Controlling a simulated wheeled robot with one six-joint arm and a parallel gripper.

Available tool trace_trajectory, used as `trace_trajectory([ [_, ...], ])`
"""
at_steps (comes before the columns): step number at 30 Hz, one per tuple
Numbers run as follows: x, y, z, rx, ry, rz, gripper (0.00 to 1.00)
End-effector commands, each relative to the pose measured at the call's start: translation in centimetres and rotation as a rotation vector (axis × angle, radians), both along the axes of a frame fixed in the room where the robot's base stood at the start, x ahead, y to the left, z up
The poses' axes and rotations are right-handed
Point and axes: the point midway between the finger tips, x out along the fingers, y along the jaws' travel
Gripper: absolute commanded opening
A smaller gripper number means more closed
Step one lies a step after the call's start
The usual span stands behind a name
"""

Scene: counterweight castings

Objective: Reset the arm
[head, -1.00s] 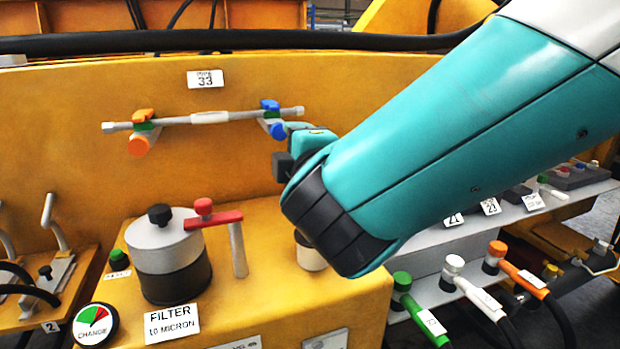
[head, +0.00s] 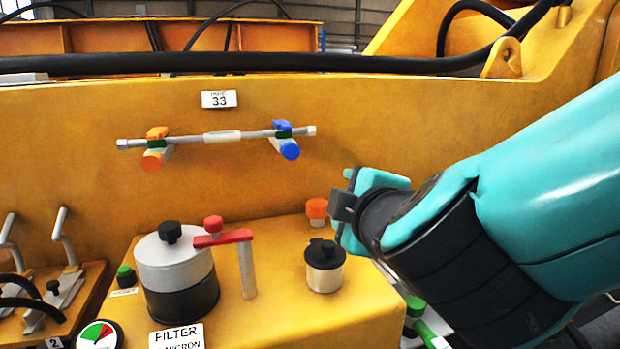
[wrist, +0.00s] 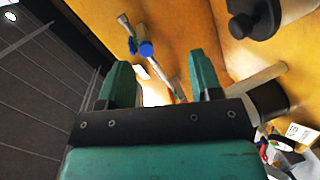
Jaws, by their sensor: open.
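My gripper (head: 345,208) is at the end of my teal arm, right of centre in the head view, above the yellow ledge and near a small cup with a black cap (head: 324,266). In the wrist view my gripper (wrist: 160,80) has its two teal fingers apart with nothing held between them. A grey bar (head: 222,137) sits across an orange clamp (head: 154,150) and a blue clamp (head: 285,141) on the yellow wall, left of my gripper and apart from it. The blue clamp also shows in the wrist view (wrist: 145,48).
An orange-topped knob (head: 317,210) is just left of my gripper. A black hose (head: 250,62) runs across the top. Levers (head: 62,240) stand at the left.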

Motion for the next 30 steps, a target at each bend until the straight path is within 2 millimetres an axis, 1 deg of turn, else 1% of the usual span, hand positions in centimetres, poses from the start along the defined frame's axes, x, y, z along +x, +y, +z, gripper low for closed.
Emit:
trace_trajectory([
  [1,0.1,-2.3,-0.2,0.085,0.130,-0.072,0.59],
  [2,-0.2,-3.5,-0.8,0.141,0.221,-0.114,0.59],
  [3,-0.9,-4.8,-1.7,0.220,0.348,-0.169,0.59],
  [5,-2.7,-6.3,-2.8,0.332,0.538,-0.245,0.59],
  [6,-4.3,-7.0,-3.2,0.399,0.662,-0.288,0.59],
  [8,-6.9,-7.6,-3.4,0.484,0.839,-0.344,0.59],
  [9,-8.8,-7.8,-3.3,0.529,0.947,-0.373,0.59],
  [11,-11.5,-8.0,-2.8,0.577,1.092,-0.408,0.59],
  [12,-13.2,-8.0,-2.3,0.598,1.174,-0.421,0.59],
  [15,-16.7,-8.1,-1.1,0.621,1.331,-0.445,0.59],
  [18,-18.8,-8.2,-0.4,0.620,1.420,-0.455,0.59],
  [21,-19.7,-8.2,-0.1,0.615,1.456,-0.456,0.59],
  [30,-19.7,-8.2,-0.1,0.615,1.456,-0.456,0.59],
])
